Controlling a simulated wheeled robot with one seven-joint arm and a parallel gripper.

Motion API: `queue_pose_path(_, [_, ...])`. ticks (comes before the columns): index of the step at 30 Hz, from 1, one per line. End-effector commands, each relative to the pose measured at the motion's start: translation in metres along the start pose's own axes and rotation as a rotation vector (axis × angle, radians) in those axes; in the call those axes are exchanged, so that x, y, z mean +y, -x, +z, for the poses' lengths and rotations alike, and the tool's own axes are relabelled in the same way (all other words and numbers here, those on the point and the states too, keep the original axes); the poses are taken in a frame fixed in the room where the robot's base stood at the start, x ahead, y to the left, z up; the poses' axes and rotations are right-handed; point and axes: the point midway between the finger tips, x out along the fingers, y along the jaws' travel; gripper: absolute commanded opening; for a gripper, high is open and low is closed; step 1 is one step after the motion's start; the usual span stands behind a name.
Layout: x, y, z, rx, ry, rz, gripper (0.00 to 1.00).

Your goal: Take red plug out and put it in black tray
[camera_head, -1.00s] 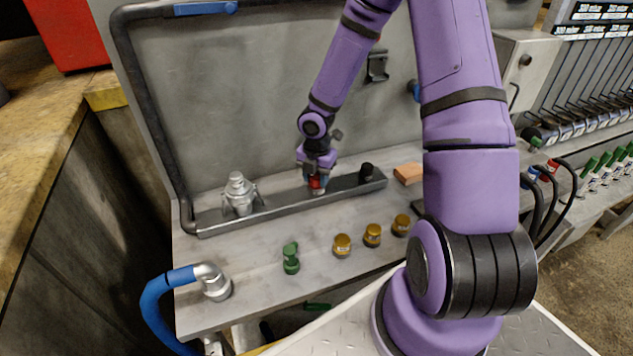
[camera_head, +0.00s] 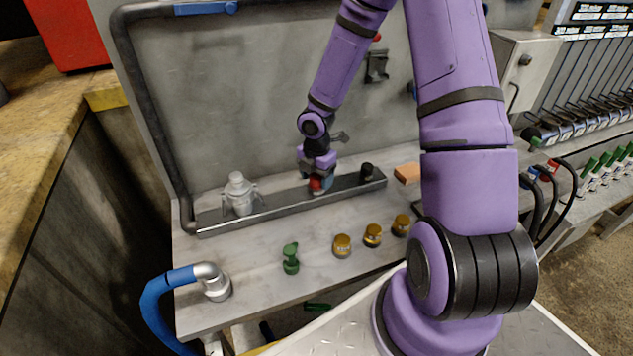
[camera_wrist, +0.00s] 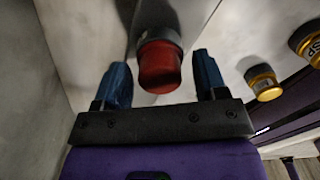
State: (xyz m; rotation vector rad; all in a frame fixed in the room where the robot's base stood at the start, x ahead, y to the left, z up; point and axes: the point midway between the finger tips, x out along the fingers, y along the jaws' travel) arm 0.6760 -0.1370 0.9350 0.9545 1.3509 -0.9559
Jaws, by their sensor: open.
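The red plug (camera_wrist: 160,68) sits on a grey fitting in the grey rail (camera_head: 345,187) at the back of the bench; it also shows in the head view (camera_head: 316,184). My gripper (camera_wrist: 160,84) is open, with one blue finger on each side of the red plug. A gap shows between the plug and each finger in the wrist view. In the head view my gripper (camera_head: 318,182) is low over the rail and partly covers the plug. I cannot make out the black tray for certain.
A silver fitting (camera_head: 239,193) and a black knob (camera_head: 367,171) stand on the rail to either side. A green fitting (camera_head: 291,258) and several yellow caps (camera_head: 342,245) stand on the bench in front. A blue hose (camera_head: 160,305) is at the left.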

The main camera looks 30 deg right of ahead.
Motion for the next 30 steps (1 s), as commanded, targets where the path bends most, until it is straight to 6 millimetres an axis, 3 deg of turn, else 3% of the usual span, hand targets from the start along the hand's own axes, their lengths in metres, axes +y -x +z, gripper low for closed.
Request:
queue_pose_path(3, [0.0004,0.0,-0.0003,-0.001,-0.152,0.001,0.66])
queue_pose_path(11, [0.0005,0.0,-0.0005,0.0,-0.351,0.0,0.66])
queue_pose_path(16, [0.0005,0.0001,-0.0004,-0.001,-0.595,0.001,0.66])
queue_pose_path(23, [0.0005,0.0001,-0.0003,0.0,-0.757,0.001,0.66])
queue_pose_path(30, [0.0005,-0.0001,-0.0007,0.0,-1.084,0.001,0.66])
